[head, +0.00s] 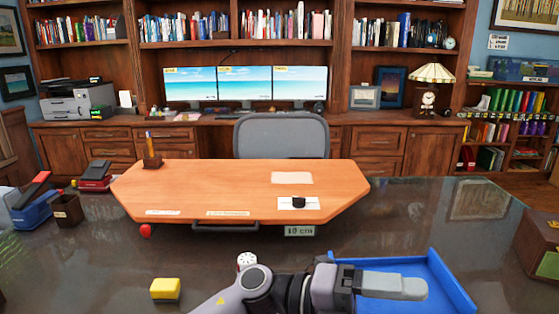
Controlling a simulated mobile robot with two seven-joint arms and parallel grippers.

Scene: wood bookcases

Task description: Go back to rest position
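One of my arms enters at the bottom of the head view, left of centre, and reaches right. I take it as my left arm. Its gripper (415,288) lies sideways over the blue tray (450,274). I see no object held, but the fingers are seen side-on and overlap, so I cannot tell whether they are open or shut. The gripper hides part of the tray's inside. My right gripper is not in view.
A yellow block (165,290) sits left of the arm on the dark glossy desk (480,215). An orange wooden board (240,185) with a black piece (298,202) stands ahead. A wooden box (540,250) is at the right edge. Staplers (32,205) are at left.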

